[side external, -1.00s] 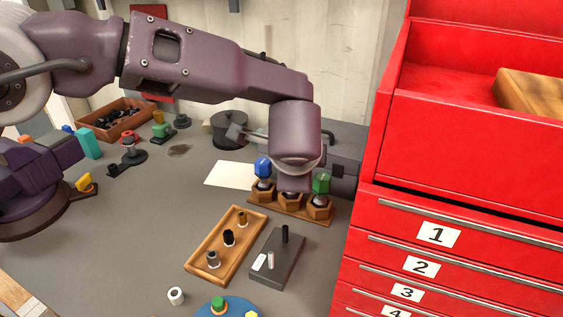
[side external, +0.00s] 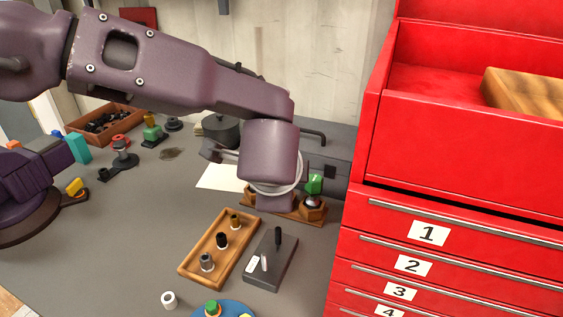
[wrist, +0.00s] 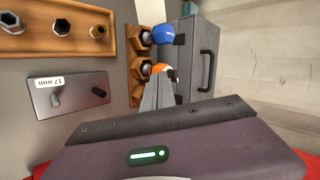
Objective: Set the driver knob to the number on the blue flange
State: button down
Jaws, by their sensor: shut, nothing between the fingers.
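A blue cap (wrist: 162,34) with small white marks, too small to read, sits on a bolt in a wooden rack (wrist: 137,72) in the wrist view. An orange cap (wrist: 160,68) is on the bolt beside it. A green cap (side external: 314,184) shows at the rack's right end in the side view, where my wrist hides the other two. My gripper (wrist: 157,84) is shut and empty, its fingers overlapping the orange cap's edge; I cannot tell whether they touch. A blue round base (side external: 232,311) is cut off at the bottom edge. I cannot tell which knob is the driver's.
A grey case (wrist: 199,62) is behind the rack. A red drawer cabinet (side external: 390,215) bounds the right.

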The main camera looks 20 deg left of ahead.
jog(key=v, duration=0.8)
jog(key=shift+s+r, duration=0.2)
jog(key=shift+r, duration=0.1)
jog(key=c, duration=2)
grip_release()
jog(key=shift+s+r, duration=0.2)
jog(key=shift+s, duration=0.05)
jog(key=o, duration=0.5)
jog(key=w+a+f+g, duration=0.2)
jog(key=a+g, duration=0.1)
jog(key=shift+a+f+n, duration=0.1)
jog(key=shift+f+n, duration=0.2)
jog(key=shift+f, duration=0.1)
jog(key=shift+c, duration=0.2)
jog(key=w+a+r+g+h, duration=0.3)
jog(key=w+g+h, duration=0.1)
jog(key=w+h, duration=0.35)
jog(key=shift+y, duration=0.25)
jog(key=x, duration=0.3)
jog(key=w+x, duration=0.1)
jog(key=x, duration=0.3)
jog(key=shift+r, duration=0.15)
jog(key=shift+w+f, duration=0.1)
jog(key=shift+f, duration=0.1)
grip_shut()
